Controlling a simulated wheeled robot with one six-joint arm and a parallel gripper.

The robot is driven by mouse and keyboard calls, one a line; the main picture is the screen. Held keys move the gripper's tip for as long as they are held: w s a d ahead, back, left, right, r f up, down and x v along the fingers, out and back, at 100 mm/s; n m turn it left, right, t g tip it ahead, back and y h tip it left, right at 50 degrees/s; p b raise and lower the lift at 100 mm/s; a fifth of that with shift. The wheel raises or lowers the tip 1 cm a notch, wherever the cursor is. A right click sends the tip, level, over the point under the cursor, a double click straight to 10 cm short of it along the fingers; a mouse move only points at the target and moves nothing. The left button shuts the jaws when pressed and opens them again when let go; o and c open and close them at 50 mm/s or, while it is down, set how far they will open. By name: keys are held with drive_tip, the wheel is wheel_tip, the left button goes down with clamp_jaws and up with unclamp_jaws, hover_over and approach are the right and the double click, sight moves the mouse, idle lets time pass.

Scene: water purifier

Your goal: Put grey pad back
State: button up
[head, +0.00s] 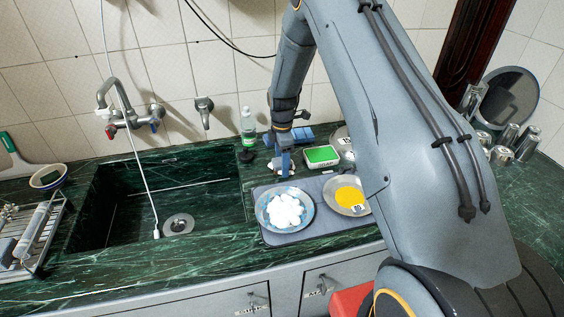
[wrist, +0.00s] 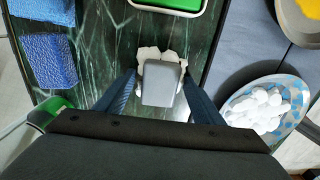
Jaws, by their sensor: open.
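A small grey block-shaped pad (wrist: 162,84) shows in the middle of the wrist view, with a ragged whitish piece (wrist: 148,54) around its far end. My gripper (wrist: 160,74) is open, with one blue finger on each side of the pad. I cannot tell whether the fingers touch it. In the head view my gripper (head: 285,173) points down at the counter between the sink and the soap tray, and the pad is mostly hidden there behind the fingers.
A green-topped soap tray (head: 321,155) and blue sponges (head: 303,134) stand close by. A grey mat (head: 290,239) holds a plate of white pieces (head: 285,210) and a plate of yellow food (head: 348,196). A bottle (head: 248,128) stands behind; the sink (head: 125,205) is left.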

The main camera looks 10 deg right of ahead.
wheel_tip(320, 180, up, 11)
drive_tip(key=b, duration=0.4)
drive_tip(key=s+r+m, duration=0.2)
drive_tip(key=s+m, duration=0.7)
drive_tip(key=s, duration=0.5)
drive_tip(key=s+r+m+t, duration=0.1)
drive_tip(key=s+r+m, duration=0.2)
drive_tip(key=s+m, duration=0.6)
drive_tip(key=s, duration=0.6)
drive_tip(key=shift+t, duration=0.3)
drive_tip(key=shift+f+b, duration=0.85)
drive_tip(key=shift+b, duration=0.05)
